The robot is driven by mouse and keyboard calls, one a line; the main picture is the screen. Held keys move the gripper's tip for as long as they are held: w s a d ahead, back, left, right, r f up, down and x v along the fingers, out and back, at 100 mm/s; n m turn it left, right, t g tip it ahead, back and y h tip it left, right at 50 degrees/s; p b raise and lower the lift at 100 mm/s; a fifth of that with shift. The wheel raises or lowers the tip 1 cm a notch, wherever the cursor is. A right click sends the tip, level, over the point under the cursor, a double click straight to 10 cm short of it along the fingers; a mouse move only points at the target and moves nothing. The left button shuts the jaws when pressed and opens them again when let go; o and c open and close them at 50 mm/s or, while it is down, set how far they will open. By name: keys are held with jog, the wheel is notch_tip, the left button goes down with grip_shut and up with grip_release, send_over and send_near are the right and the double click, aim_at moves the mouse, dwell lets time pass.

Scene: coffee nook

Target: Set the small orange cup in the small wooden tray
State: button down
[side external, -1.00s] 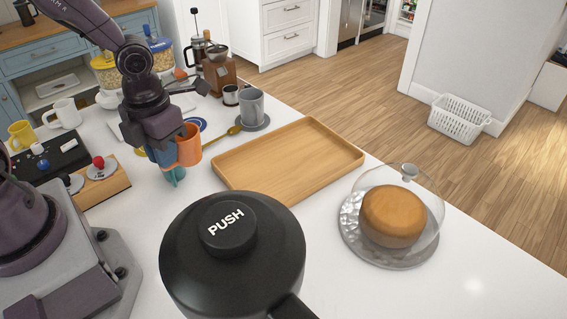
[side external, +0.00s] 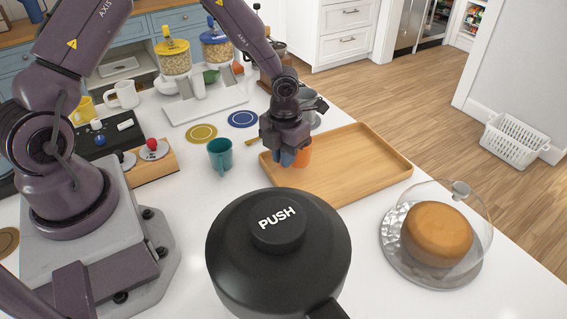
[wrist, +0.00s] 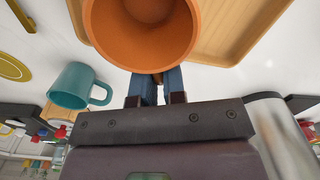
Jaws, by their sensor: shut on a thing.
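My gripper (side external: 290,158) is shut on the small orange cup (side external: 304,152), at the left end of the wooden tray (side external: 358,165). In the wrist view the cup (wrist: 140,50) is held at its near side by the blue fingers (wrist: 156,84), and I see into its mouth. The tray (wrist: 235,28) lies beyond and to the right of the cup there. The cup seems to be above the tray's left edge; its height is hard to tell. The tray looks empty where visible.
A teal mug (side external: 220,154) stands left of the tray; it also shows in the wrist view (wrist: 75,86). A black push-top pot (side external: 278,250) stands in front, and a domed cake (side external: 437,233) at right. A grey mug is partly hidden behind my gripper.

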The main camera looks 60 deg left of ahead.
jog(key=shift+s+f, duration=0.1)
jog(key=shift+f, duration=1.2)
jog(key=shift+f, duration=0.15)
jog(key=c, duration=1.2)
grip_release()
